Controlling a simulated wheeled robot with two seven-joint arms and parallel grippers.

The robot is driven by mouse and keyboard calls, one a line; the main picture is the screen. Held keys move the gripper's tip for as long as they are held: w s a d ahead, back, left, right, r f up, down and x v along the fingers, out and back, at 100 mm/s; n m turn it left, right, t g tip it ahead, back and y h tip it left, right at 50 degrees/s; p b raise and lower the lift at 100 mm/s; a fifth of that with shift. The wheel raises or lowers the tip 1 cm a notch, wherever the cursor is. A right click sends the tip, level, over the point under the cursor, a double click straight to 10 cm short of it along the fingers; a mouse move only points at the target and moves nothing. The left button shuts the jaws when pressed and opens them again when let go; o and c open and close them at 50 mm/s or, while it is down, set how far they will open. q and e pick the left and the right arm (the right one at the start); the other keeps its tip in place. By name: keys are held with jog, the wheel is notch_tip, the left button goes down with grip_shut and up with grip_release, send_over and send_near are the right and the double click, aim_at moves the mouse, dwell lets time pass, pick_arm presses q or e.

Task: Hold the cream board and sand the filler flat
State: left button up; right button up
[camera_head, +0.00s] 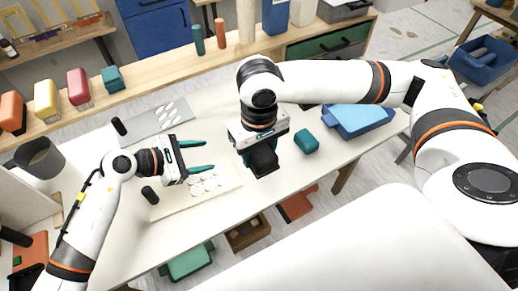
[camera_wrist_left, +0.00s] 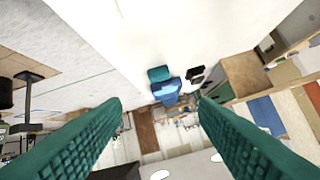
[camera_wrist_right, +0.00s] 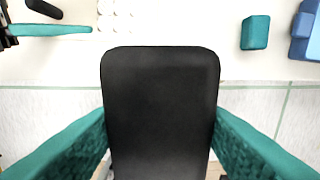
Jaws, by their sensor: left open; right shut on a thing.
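The cream board (camera_head: 180,206) lies on the white table, with several white filler spots (camera_head: 208,181) and a black handle (camera_head: 149,195) at its left end. My left gripper (camera_head: 209,155) is open and empty, its two teal fingers spread over the board's far side; whether they touch it I cannot tell. My right gripper is shut on a black block (camera_wrist_right: 160,110), held right of the board. The block also shows in the head view (camera_head: 263,161). The board's filler spots (camera_wrist_right: 120,15) show at the top of the right wrist view.
A grey board (camera_head: 150,120) with white spots and a black handle lies behind. A teal block (camera_head: 306,141) and blue tray (camera_head: 358,120) are on the right. Colored blocks (camera_head: 78,88) line the back shelf. A grey cup (camera_head: 40,158) stands at left.

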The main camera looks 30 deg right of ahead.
pick_arm(q)
jog(key=w+a+f+m+y, duration=0.2)
jog(key=a+f+m+y, duration=0.2)
jog(key=a+y, duration=0.25)
pick_arm(e)
jog(key=shift+r, duration=0.25)
pick_arm(q)
jog(key=m+y, duration=0.3)
jog(key=y, duration=0.3)
send_near(150, 195)
jog(key=shift+w+a+f+h, duration=0.1)
jog(key=shift+w+a+h, duration=0.05)
jog(key=shift+w, duration=0.3)
jog(key=shift+w+a+f+h, duration=0.1)
jog(key=shift+w+a, duration=0.05)
jog(key=shift+w, duration=0.3)
jog(key=shift+a+f, duration=0.15)
notch_tip(150, 195, down, 12)
jog(key=b, duration=0.6)
jog(key=shift+r+b, duration=0.2)
jog(key=shift+b, duration=0.1)
pick_arm(e)
notch_tip(150, 195, down, 7)
pick_arm(q)
jog(key=shift+c, duration=0.5)
pick_arm(e)
jog(key=shift+r, duration=0.1)
pick_arm(q)
grip_shut()
